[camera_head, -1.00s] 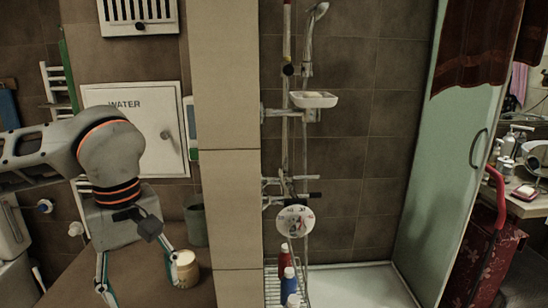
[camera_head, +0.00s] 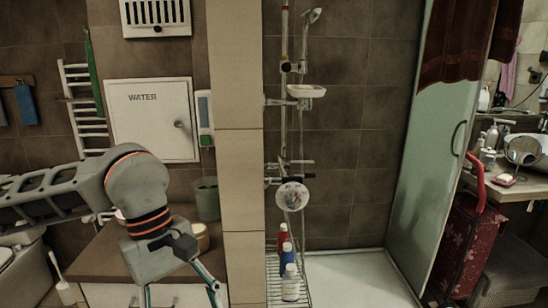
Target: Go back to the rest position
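My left arm comes in from the left, and my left gripper (camera_head: 180,293) points down at the bottom edge of the head view. Its two fingers are spread wide with nothing visible between them; their tips are at or past the picture's edge. It hangs in front of a brown-topped cabinet (camera_head: 93,262). A cream jar (camera_head: 201,236) stands on the cabinet top behind the gripper, partly hidden by it. My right gripper is not in view.
A grey-green cup (camera_head: 206,199) stands by the tiled pillar (camera_head: 241,190). A wire rack (camera_head: 272,285) with several bottles (camera_head: 290,283) stands right of the pillar. The shower floor (camera_head: 350,275) is clear. A glass panel (camera_head: 425,170) and red patterned case (camera_head: 462,250) are at right.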

